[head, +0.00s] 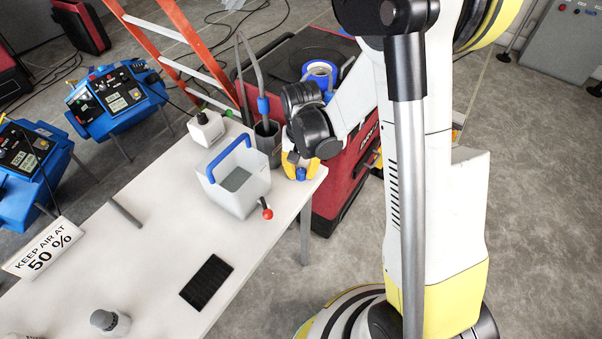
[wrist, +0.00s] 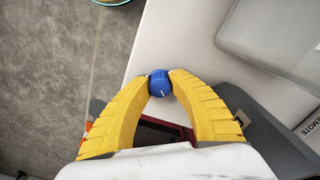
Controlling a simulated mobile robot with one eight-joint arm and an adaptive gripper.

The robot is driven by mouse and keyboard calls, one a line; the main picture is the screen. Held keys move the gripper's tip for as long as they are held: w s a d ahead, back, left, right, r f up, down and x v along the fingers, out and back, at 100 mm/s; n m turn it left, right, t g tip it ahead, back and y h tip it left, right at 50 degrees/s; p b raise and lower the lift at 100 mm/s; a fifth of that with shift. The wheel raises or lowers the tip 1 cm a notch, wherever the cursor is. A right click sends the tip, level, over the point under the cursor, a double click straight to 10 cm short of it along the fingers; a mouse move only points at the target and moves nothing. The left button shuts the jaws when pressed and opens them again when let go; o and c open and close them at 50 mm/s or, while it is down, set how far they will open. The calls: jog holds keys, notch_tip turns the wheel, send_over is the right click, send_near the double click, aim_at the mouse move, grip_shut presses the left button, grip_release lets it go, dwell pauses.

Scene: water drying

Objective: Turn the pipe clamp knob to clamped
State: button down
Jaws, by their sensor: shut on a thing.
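The blue knob (wrist: 159,84) sits between the tips of my yellow gripper fingers (wrist: 159,83) in the wrist view. Both fingertips touch its sides, and a short white mark shows on its face. In the head view the blue knob (head: 301,173) shows low between my yellow fingers (head: 299,167), at the table's right end. My gripper is shut on the knob. The clamp body behind the knob is mostly hidden, so I cannot tell its position.
On the white table (head: 150,225) stand a white bin with a blue handle (head: 238,198), a grey cup with a pipe (head: 268,140), a white box (head: 206,128) and a black pad (head: 207,282). A red case (head: 345,190) stands beyond the table's right end.

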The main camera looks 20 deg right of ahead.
aim_at(301, 171)
jog(key=m+b, duration=0.1)
jog(key=m, duration=0.8)
jog(key=shift+b, duration=0.3)
jog(key=shift+m, duration=0.3)
jog(key=c, duration=1.2)
grip_release()
jog(key=shift+o, duration=0.2)
notch_tip(301, 171, up, 12)
